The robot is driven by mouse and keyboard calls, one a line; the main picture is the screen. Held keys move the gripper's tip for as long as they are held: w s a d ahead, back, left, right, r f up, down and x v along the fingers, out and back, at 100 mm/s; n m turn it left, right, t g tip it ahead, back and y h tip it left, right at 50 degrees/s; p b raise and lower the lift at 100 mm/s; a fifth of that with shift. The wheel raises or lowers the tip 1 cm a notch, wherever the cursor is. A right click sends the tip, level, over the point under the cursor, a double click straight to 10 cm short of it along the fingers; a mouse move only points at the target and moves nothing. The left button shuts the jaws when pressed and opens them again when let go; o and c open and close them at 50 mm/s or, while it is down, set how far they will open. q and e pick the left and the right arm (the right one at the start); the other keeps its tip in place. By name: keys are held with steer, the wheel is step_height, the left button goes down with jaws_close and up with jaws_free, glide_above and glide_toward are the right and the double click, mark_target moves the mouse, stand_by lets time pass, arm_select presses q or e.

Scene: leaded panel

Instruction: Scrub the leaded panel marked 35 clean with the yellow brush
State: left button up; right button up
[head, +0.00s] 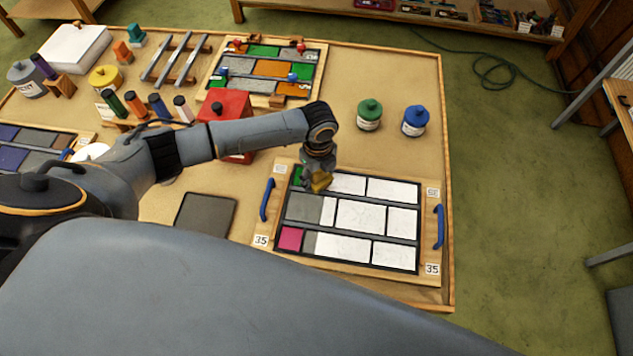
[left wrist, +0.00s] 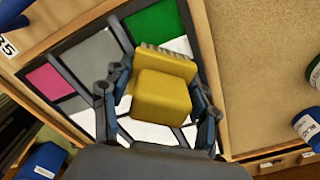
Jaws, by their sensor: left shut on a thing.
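The leaded panel marked 35 (head: 360,216) lies flat in a wooden frame with blue handles at the right of the table. Its left part shows a green, a grey and a magenta pane; most panes to the right are covered in white. My left gripper (head: 318,180) is over the upper left of the panel, shut on the yellow brush (left wrist: 163,95). In the left wrist view the brush sits between the fingers, bristles toward the panel, by the green pane (left wrist: 154,24). I cannot tell whether the bristles touch the glass. My right gripper is not in view.
A green-lidded jar (head: 369,115) and a blue-lidded jar (head: 415,121) stand behind the panel. A red box (head: 232,108) stands behind my left forearm. A dark flat pad (head: 205,214) lies left of the panel. Another coloured panel (head: 268,68) lies at the back.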

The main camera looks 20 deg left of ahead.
mark_target(338, 177)
arm_select(q)
steer(key=shift+w, duration=0.1)
steer(key=shift+w+a+b, duration=0.25)
steer(key=shift+w+b, duration=0.1)
steer(key=shift+w, duration=0.4)
steer(key=shift+w+a+b, duration=0.2)
steer(key=shift+w+b, duration=0.1)
steer(key=shift+w, duration=0.4)
steer(key=shift+d, duration=0.1)
steer(key=shift+w+d, duration=0.15)
steer(key=shift+d, duration=0.45)
steer(key=shift+w+d, duration=0.15)
steer(key=shift+d, duration=0.45)
steer(key=shift+w+d, duration=0.25)
steer(key=shift+d, duration=0.95)
